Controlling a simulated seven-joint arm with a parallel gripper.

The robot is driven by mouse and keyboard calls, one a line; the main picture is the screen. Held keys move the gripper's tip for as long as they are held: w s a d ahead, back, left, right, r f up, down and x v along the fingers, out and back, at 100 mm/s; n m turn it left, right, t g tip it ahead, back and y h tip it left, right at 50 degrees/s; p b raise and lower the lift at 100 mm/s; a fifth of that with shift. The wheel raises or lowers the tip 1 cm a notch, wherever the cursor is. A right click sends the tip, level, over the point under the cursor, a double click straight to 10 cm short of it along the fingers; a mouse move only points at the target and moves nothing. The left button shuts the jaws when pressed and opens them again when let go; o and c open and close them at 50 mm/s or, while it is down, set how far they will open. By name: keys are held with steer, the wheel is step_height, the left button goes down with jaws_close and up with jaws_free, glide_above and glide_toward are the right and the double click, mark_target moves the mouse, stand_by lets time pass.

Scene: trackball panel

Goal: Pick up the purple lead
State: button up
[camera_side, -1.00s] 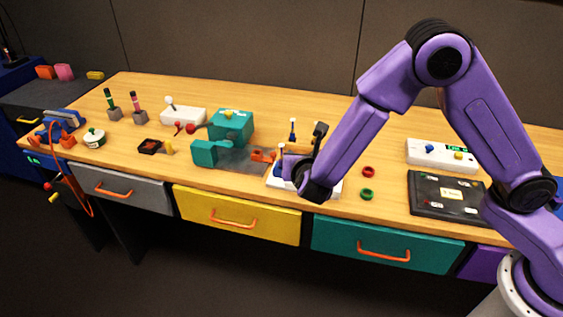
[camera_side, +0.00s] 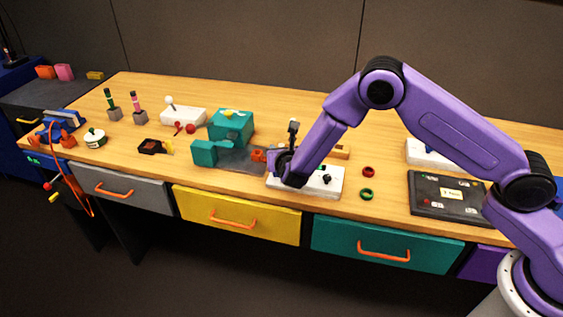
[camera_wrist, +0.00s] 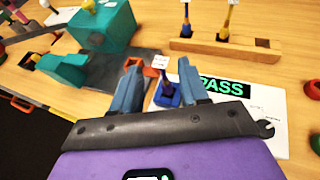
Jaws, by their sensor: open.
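A dark blue-purple piece with a pale tag at its top (camera_wrist: 167,92) stands on the left part of the white panel (camera_wrist: 262,115). It may be the purple lead; its colour is hard to tell from blue. My gripper (camera_wrist: 160,64) is open, with one grey-blue finger on each side of it in the wrist view. I cannot tell whether either finger touches it. In the side view my gripper is low over the left end of the white panel (camera_side: 325,190), and my wrist hides the piece and the fingers. The panel's display reads PASS in green.
A wooden rack (camera_wrist: 195,48) behind the panel holds a blue and a yellow upright piece. An orange ring-shaped part (camera_wrist: 134,64) is close beside my left finger. The teal block (camera_side: 231,126) stands to the left. Red (camera_side: 369,172) and green (camera_side: 367,194) rings lie right of the panel.

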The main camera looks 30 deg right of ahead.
steer(key=shift+f+x, duration=0.15)
steer(key=shift+x, duration=1.25)
steer(key=shift+f+x, duration=0.1)
steer(key=shift+x, duration=1.35)
steer(key=shift+s+d, duration=0.1)
steer(key=shift+s, duration=0.1)
steer(key=shift+c, duration=0.2)
jaws_close()
